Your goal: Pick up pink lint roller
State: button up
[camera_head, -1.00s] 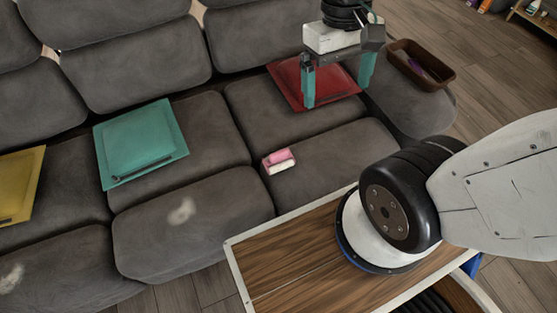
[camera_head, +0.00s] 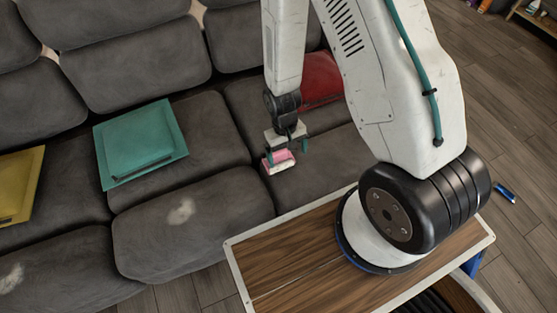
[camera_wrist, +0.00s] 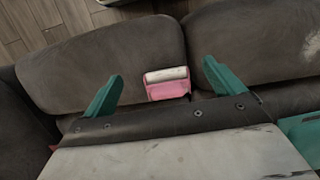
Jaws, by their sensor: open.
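The pink lint roller (camera_head: 279,164), pink with a white roll, lies on the grey sofa seat in the head view, near the front edge. It also shows in the wrist view (camera_wrist: 167,84), between and beyond the two green fingers. My gripper (camera_head: 287,151) is open just above and behind the lint roller in the head view; its fingers also show in the wrist view (camera_wrist: 160,82). The fingers are spread wide and hold nothing. In the head view one finger is beside the roller's left end; whether it touches cannot be told.
A teal pillow (camera_head: 141,144) and a yellow pillow (camera_head: 19,186) lie on the sofa (camera_head: 192,222) to the left. A red pillow (camera_head: 320,83) is partly hidden behind my arm. A small blue object (camera_head: 505,192) lies on the floor at the right.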

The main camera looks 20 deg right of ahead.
notch_tip(320, 180, down, 3)
jog(key=w+t, duration=0.1)
jog(key=t, duration=0.3)
send_over(279, 153)
jog(key=shift+s+a+f, duration=0.15)
jog(key=shift+a+f, duration=0.15)
jog(key=shift+f, duration=0.1)
jog(key=f, duration=0.7)
jog(key=shift+w+d+f, duration=0.2)
jog(key=shift+w+d, duration=0.05)
jog(key=shift+w, duration=0.05)
jog(key=shift+c, duration=0.3)
jog(key=c, duration=1.1)
jog(key=shift+r, duration=0.15)
jog(key=shift+c, duration=0.2)
